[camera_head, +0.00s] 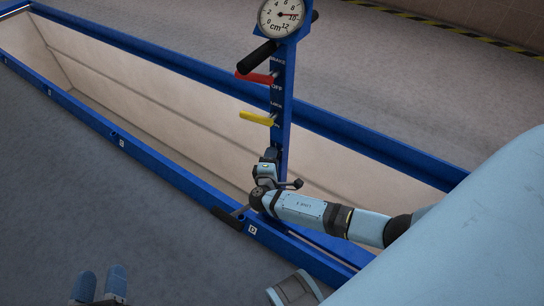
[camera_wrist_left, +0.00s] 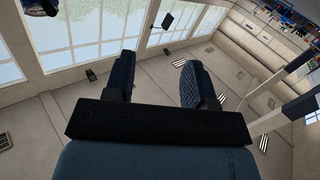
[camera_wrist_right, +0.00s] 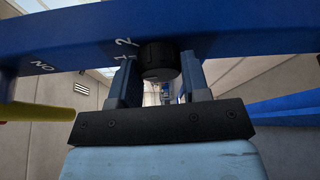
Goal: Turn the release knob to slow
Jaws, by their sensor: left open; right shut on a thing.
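The release knob (camera_wrist_right: 158,60) is a black round knob on the blue post, with the marks 1 and 2 beside it. My right gripper (camera_wrist_right: 160,85) has one finger on each side of the knob and is shut on it. In the head view my right gripper (camera_head: 268,165) is low on the blue post (camera_head: 283,100), and it hides the knob there. The knob's pointer setting cannot be told. My left gripper (camera_head: 100,284) is open and empty at the lower left, far from the post; its two fingers also show in the left wrist view (camera_wrist_left: 158,82).
Above on the post are a yellow lever (camera_head: 257,118), a red lever (camera_head: 255,77), a black handle (camera_head: 258,56) and a round gauge (camera_head: 282,16). A blue-railed pit (camera_head: 150,95) runs under the post. A black handle (camera_head: 228,219) sticks out by the near rail.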

